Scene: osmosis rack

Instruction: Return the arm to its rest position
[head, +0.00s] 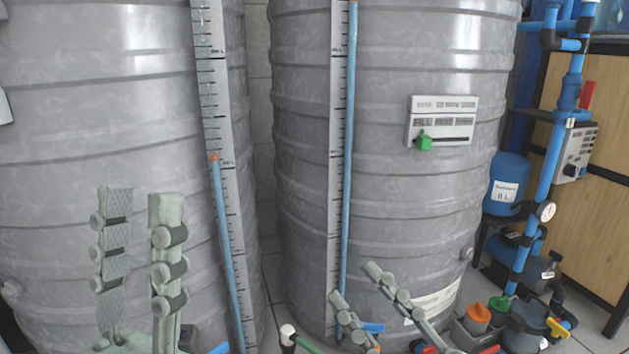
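My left gripper (141,198) stands upright at the lower left, in front of the left grey tank. Its two pale grey-green fingers are apart with nothing between them. My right gripper (353,281) is low in the middle, in front of the right grey tank. Its two fingers are spread apart and nothing shows between them. The bases of both grippers and most of both arms are cut off by the bottom edge.
The left tank (95,120) and right tank (400,210) fill most of the view. The right tank bears a label plate (442,104) with a green slider (424,142). Blue pipes (551,160), a blue vessel (507,185) and bottles with orange (474,304) and green caps stand at right.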

